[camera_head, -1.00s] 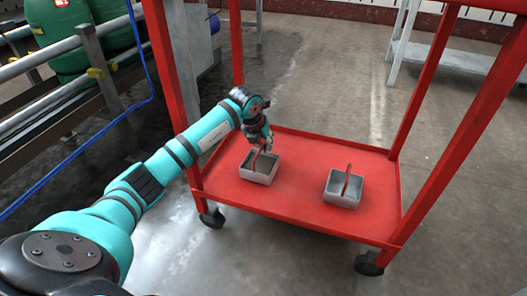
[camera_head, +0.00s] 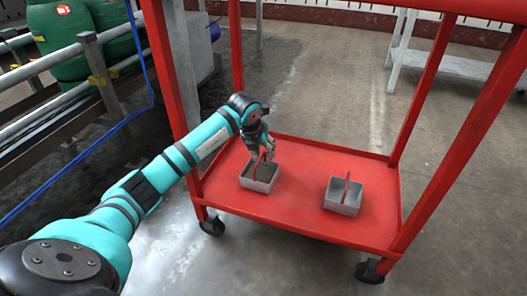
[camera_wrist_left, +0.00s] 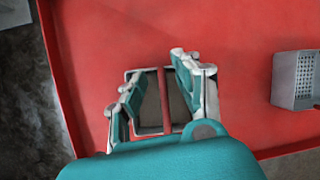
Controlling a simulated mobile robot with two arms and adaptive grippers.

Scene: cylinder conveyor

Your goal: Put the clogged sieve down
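The clogged sieve (camera_head: 259,183) is a grey square box with a dark filling and a red handle. It stands upright on the left part of the red cart's lower shelf. In the left wrist view the sieve (camera_wrist_left: 151,105) lies between my fingers, which hide part of its sides. My left gripper (camera_head: 264,153) is just above it. The fingers (camera_wrist_left: 158,82) are spread on both sides of the handle with clear gaps, so it is open. My right gripper is not in view.
A second sieve (camera_head: 343,208) with a red handle stands to the right on the shelf (camera_head: 300,170); its perforated wall (camera_wrist_left: 290,85) shows in the wrist view. Red cart posts (camera_head: 427,95) rise around the shelf. Bare shelf lies between the sieves.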

